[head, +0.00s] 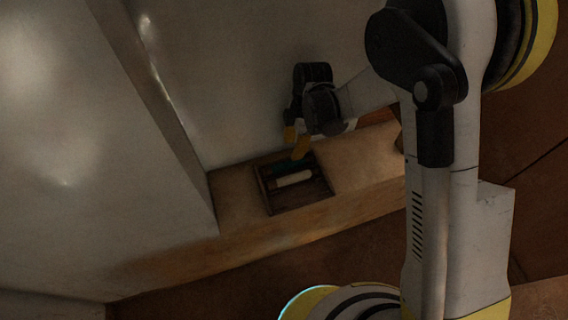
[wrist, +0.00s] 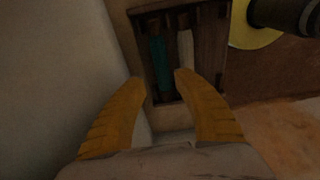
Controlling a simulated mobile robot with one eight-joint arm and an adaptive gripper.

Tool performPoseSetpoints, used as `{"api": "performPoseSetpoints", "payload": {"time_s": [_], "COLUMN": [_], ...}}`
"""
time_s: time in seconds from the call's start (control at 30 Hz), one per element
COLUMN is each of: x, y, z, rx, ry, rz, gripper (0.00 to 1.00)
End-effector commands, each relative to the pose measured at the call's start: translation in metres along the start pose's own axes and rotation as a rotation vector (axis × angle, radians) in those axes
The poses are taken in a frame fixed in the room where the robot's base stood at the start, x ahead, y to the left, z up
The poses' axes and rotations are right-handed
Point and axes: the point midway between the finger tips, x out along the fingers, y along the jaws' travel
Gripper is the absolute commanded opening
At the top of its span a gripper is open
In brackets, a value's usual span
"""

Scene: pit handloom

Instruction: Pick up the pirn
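A dark wooden tray (head: 270,203) sits on the ledge and holds two slim pirns lying side by side. One is teal (head: 284,170) and the other is cream-white (head: 294,179). In the wrist view the tray (wrist: 143,38) is ahead of the fingers, with the teal pirn (wrist: 157,58) on the left and the white pirn (wrist: 186,50) on the right. My gripper (head: 296,143) is above the tray's back side. Its yellow fingers (wrist: 161,80) are apart with nothing between them, and the tips partly overlap the tray's near end in the wrist view.
The tan ledge (head: 350,190) has bare room on both sides of the tray. A pale wall (head: 240,80) rises close behind it, with a projecting wall edge (head: 165,110) at left. The brown floor (head: 290,262) lies lower in front.

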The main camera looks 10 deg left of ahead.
Motion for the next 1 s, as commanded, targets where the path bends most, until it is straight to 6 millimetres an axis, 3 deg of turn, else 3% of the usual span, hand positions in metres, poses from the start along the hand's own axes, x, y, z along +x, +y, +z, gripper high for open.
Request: {"api": "performPoseSetpoints", "payload": {"time_s": [0.1,0.37,0.6,0.87,1.0], "x": [0.025,0.049,0.086,0.089,0.089], "y": [0.000,-0.001,-0.003,-0.003,-0.003], "z": [0.000,-0.001,-0.002,-0.003,-0.003], "rx": [0.000,0.002,0.003,0.003,0.003], "ry": [0.000,0.000,0.000,0.000,0.000], "rz": [0.001,0.001,0.002,0.002,0.002], "gripper": [0.36,0.36,0.36,0.36,0.00]}}
